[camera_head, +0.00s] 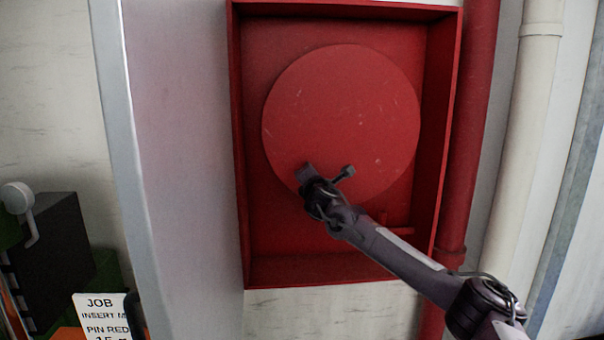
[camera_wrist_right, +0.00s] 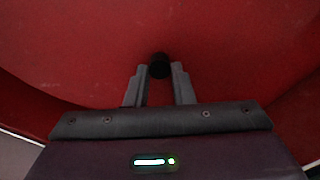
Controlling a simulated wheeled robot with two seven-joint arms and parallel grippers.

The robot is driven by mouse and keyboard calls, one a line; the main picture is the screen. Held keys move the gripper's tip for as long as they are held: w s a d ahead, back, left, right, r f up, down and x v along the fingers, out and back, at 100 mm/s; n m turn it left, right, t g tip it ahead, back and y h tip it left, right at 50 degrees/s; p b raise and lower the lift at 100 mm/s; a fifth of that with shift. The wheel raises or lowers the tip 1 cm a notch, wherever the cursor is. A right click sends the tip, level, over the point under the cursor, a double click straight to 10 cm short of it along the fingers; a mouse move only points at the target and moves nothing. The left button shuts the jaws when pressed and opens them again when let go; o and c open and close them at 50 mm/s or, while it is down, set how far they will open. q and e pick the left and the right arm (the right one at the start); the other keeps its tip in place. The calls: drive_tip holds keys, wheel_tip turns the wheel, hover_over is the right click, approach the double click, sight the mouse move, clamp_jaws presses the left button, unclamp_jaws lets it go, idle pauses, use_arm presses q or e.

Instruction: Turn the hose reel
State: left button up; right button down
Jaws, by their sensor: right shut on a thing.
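The hose reel (camera_head: 340,115) is a large round red disc inside an open red wall cabinet (camera_head: 270,271). In the right wrist view the reel's red face (camera_wrist_right: 80,50) fills most of the picture. My right gripper (camera_head: 325,172) is at the lower left part of the reel's face. In the right wrist view its fingers (camera_wrist_right: 158,75) are shut on a small dark round handle (camera_wrist_right: 160,65) that stands out from the reel. In the head view the gripper and wrist hide the handle. My left gripper is not in view.
A red pipe (camera_head: 474,120) and a white pipe (camera_head: 525,110) run vertically right of the cabinet. A grey panel (camera_head: 180,150) stands on its left. At the lower left are a dark box (camera_head: 55,255) and a white job sign (camera_head: 101,315).

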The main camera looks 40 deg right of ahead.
drive_tip(key=s+d+f+n, duration=0.1)
drive_tip(key=s+d+f+n+b, duration=0.1)
drive_tip(key=d+n, duration=0.1)
drive_tip(key=s+d+f+n+b, duration=0.1)
drive_tip(key=d+n, duration=0.1)
drive_tip(key=shift+s+d+f, duration=0.2)
drive_tip(key=shift+d, duration=0.05)
drive_tip(key=shift+s+d+f+n+b, duration=0.1)
drive_tip(key=shift+s+d+n+b, duration=0.25)
drive_tip(key=shift+d+n, duration=0.3)
drive_tip(key=shift+s+d, duration=0.5)
drive_tip(key=shift+d, duration=0.25)
drive_tip(key=c, duration=1.3)
unclamp_jaws()
drive_tip(key=shift+d, duration=0.1)
drive_tip(key=shift+o, duration=0.2)
